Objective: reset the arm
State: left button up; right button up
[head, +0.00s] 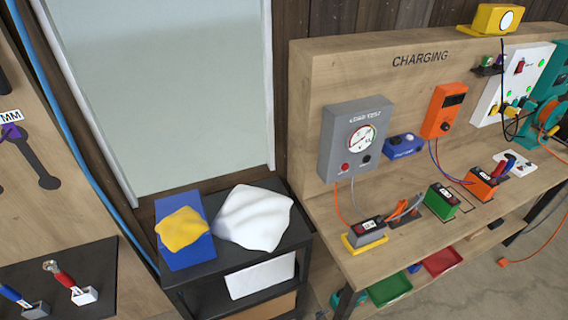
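Neither of my arms nor either gripper shows in the head view. The view is filled by a wooden charging bench (345,262), a black cart (285,243) and a tool board (40,215). The task names no object apart from the arm, and no part of it is visible.
The cart carries a yellow cloth (183,230) on a blue block (190,252) and a white cloth (255,217). A grey load tester (355,136), an orange charger (444,110) and several batteries crowd the bench. Open floor (470,290) lies at the lower right.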

jog(key=s+d+f+m+g+y, duration=0.1)
jog(key=s+f+m+g+y, duration=0.6)
jog(key=s+f, duration=1.35)
jog(key=s+d+f+m+y, duration=0.1)
jog(key=s+d+f+m, duration=0.2)
jog(key=s+m, duration=0.3)
jog(key=s+d+f+m+t+y, duration=0.1)
jog(key=s+d+f+m, duration=0.2)
jog(key=s+m, duration=0.4)
jog(key=s, duration=0.4)
jog(key=shift+f, duration=0.2)
